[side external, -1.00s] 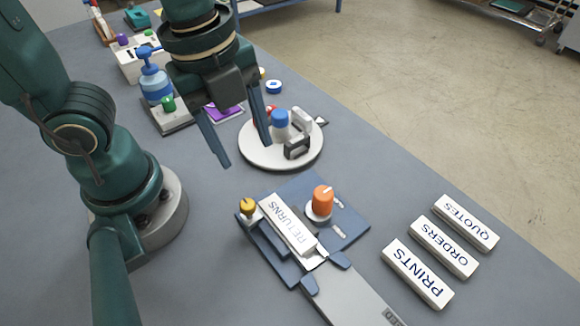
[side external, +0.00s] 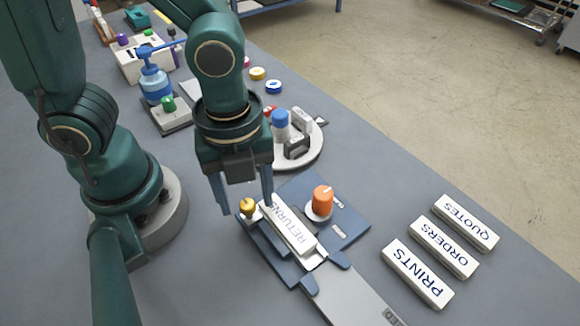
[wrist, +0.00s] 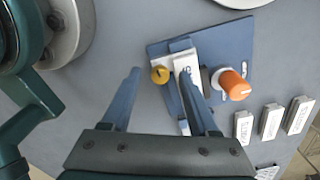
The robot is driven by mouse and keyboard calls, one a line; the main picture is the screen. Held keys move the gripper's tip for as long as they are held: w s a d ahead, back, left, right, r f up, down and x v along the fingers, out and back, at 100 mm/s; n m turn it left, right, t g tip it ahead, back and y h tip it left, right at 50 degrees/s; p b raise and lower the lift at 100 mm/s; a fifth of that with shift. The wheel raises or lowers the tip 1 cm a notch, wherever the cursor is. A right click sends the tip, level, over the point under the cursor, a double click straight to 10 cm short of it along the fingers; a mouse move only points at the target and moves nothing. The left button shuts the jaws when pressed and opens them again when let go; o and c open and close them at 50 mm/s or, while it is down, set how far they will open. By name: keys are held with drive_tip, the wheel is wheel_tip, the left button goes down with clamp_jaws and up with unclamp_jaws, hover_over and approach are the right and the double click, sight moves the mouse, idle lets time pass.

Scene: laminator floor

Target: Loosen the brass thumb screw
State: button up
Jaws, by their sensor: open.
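The brass thumb screw (side external: 248,206) stands at the left corner of a blue fixture (side external: 350,222), beside a white block labelled RETURNS (side external: 290,226). I cannot tell the height of the tips over the screw.
An orange knob (side external: 322,200) stands on the fixture right of the RETURNS block. Labelled white blocks, including PRINTS (side external: 417,273), lie to the right. A round white turntable (side external: 312,158) with items stands behind.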

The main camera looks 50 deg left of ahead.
drive_tip(key=shift+c, duration=0.2)
clamp_jaws()
